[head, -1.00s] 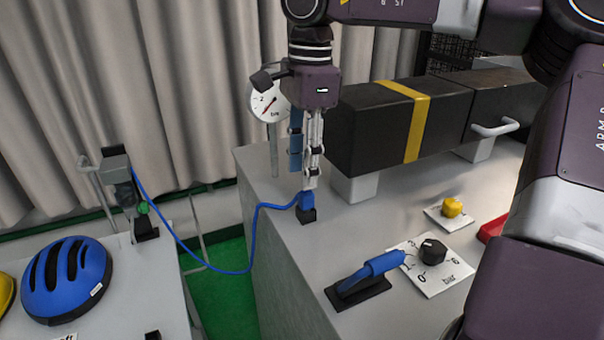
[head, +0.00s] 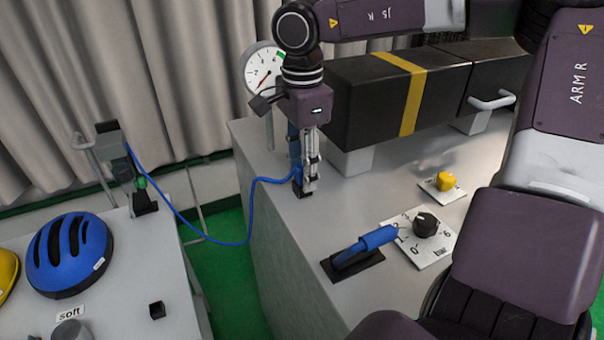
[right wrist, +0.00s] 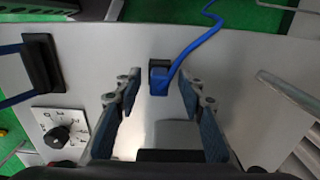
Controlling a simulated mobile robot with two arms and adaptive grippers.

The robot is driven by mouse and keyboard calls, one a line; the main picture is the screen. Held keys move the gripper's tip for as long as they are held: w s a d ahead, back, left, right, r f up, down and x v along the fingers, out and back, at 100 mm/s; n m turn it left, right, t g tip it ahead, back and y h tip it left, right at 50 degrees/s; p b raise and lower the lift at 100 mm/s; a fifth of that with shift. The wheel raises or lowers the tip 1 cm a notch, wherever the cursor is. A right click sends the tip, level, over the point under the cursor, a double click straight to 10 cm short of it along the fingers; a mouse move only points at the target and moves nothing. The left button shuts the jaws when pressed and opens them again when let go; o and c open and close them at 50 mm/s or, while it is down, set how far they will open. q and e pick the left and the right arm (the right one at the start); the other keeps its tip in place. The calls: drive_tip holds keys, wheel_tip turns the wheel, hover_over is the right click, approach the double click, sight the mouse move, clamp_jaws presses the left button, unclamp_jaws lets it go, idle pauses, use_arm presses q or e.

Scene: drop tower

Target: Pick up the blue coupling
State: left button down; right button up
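The blue coupling (head: 296,176) sits upright in a small black holder on the grey bench top, near its left edge, with a blue hose running from it. In the right wrist view the coupling (right wrist: 159,84) lies between the fingertips. My right gripper (head: 308,172) points down at the coupling and partly hides it in the head view. In the right wrist view my right gripper (right wrist: 160,80) is open, with a visible gap on both sides of the coupling. My left gripper is not in view.
A long black box with a yellow band (head: 412,95) stands behind. A dial gauge (head: 263,68) is behind the gripper. A blue handle (head: 365,246) on a black base and a black knob (head: 426,224) are nearer. The hose (head: 215,240) hangs across the gap to the left table.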

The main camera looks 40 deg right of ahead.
drive_tip(key=c, duration=0.8)
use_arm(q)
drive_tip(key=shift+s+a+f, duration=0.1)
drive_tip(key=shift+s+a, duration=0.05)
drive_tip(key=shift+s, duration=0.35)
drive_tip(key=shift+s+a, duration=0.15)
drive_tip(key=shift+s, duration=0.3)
use_arm(e)
drive_tip(key=shift+c, duration=0.8)
drive_tip(key=shift+r, duration=0.1)
